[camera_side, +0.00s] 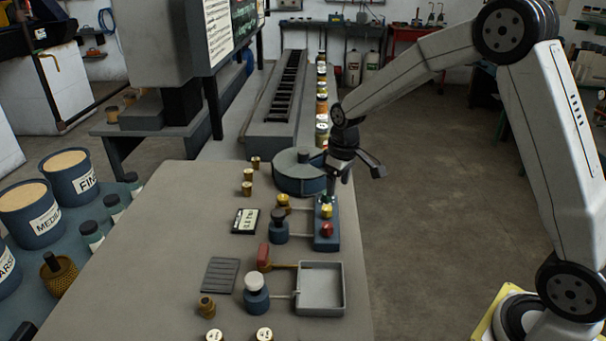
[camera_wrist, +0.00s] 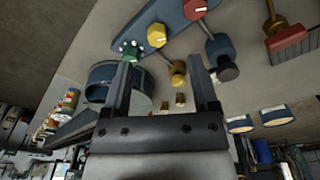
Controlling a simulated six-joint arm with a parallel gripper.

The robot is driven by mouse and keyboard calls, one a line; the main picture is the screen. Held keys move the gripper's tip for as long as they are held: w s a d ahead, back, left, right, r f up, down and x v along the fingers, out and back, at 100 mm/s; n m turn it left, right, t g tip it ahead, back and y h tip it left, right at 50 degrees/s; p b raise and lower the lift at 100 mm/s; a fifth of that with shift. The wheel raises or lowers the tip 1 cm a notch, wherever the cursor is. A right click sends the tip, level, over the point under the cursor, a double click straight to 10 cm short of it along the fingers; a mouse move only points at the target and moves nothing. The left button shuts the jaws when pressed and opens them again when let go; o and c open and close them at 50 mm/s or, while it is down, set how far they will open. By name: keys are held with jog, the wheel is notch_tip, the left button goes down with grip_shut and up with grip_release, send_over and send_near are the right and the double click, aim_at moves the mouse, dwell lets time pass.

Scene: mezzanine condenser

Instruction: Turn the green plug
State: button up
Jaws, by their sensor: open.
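The green plug (camera_wrist: 130,48) has pale dots on its face. It is at the end of a blue plate (camera_wrist: 172,24), beside a yellow plug (camera_wrist: 156,36) and a red plug (camera_wrist: 195,9). In the side view the plate carries the yellow plug (camera_side: 327,211) and red plug (camera_side: 327,230); the green plug there is mostly hidden under my gripper (camera_side: 331,184). In the wrist view my gripper (camera_wrist: 159,60) is open, its fingers apart with nothing between them. The green plug shows just beyond the left fingertip; I cannot tell whether they touch.
A round blue-grey drum (camera_side: 300,182) stands close behind the plate. A brass valve and a dark-topped blue knob (camera_side: 279,228) are left of it. A red-handled valve (camera_side: 263,257) and a grey tray (camera_side: 341,290) are nearer. The bench's left middle is clear.

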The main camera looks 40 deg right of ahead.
jog(key=shift+n+g, duration=0.5)
jog(key=shift+n, duration=0.1)
jog(key=w+d, duration=0.1)
jog(key=w, duration=0.1)
jog(key=w+d+f, duration=0.1)
jog(key=w+d, duration=0.1)
jog(key=w, duration=0.1)
jog(key=w+d+f, duration=0.1)
jog(key=w+d, duration=0.1)
jog(key=shift+w+d, duration=0.15)
jog(key=shift+w, duration=0.25)
jog(key=shift+f, duration=3.9)
jog(key=shift+c, duration=0.2)
grip_shut()
